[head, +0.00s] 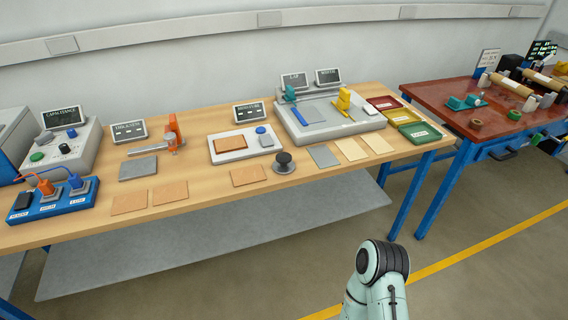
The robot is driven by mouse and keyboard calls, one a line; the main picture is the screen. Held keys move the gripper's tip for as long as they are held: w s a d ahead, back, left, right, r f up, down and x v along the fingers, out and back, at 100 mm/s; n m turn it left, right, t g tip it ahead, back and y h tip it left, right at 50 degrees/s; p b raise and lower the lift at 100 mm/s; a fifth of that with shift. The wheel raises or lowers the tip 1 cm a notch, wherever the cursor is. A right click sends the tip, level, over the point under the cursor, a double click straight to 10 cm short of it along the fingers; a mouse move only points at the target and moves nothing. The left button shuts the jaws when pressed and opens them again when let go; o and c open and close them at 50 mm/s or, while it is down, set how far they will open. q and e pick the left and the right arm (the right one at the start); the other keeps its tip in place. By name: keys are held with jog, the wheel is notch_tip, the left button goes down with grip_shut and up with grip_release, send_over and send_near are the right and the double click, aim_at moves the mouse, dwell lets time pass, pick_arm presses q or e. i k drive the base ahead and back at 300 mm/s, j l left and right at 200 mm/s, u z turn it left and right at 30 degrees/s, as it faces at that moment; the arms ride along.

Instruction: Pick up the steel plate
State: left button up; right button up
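A flat grey plate (323,156), which looks like steel, lies on the wooden bench between a dark round knob-like piece and two cream sheets. A thicker grey slab (138,168) lies further left, below the orange-handled thickness gauge (172,135); I cannot tell from its look whether it is steel too. Neither gripper shows in the head view. Only a pale green and black part of one of my arms shows at the bottom, in front of the bench and apart from it.
The wooden bench (210,185) also holds brown sheets (170,192), cream sheets (351,149), a dark knob on a grey disc (284,163), a white scale (229,147), a blue terminal box (52,203) and coloured trays (418,132). A red table (440,97) stands to the right.

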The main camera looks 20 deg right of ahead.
aim_at(283, 164)
jog(key=i+l+u, duration=0.2)
jog(key=l, duration=0.15)
jog(key=i+l+u, duration=0.15)
jog(key=l, duration=0.15)
jog(key=l+u, duration=0.2)
jog(key=l, duration=0.15)
jog(key=i+l+u, duration=0.2)
jog(key=l, duration=0.2)
jog(key=k, duration=0.05)
